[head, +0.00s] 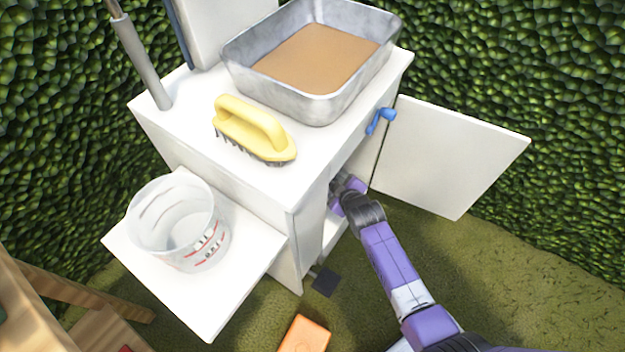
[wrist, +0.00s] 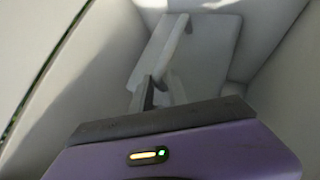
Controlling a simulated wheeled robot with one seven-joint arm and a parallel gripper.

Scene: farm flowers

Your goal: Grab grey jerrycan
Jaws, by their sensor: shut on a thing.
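The grey jerrycan (wrist: 205,62) is inside the white cabinet (head: 308,225), seen in the wrist view as a pale grey block with a raised handle (wrist: 176,38). My gripper (wrist: 159,85) is shut on the near end of this handle. The jerrycan's lower part is hidden behind my wrist. In the head view my arm reaches through the cabinet's open front, and the fingers and the jerrycan are hidden inside.
The cabinet door (head: 450,160) stands open to the right of my arm. Cabinet walls are close around the jerrycan. On top are a metal basin (head: 300,98) and a yellow brush (head: 250,125). A clear bucket (head: 180,225) stands on the side shelf. An orange block (head: 305,335) lies on the grass.

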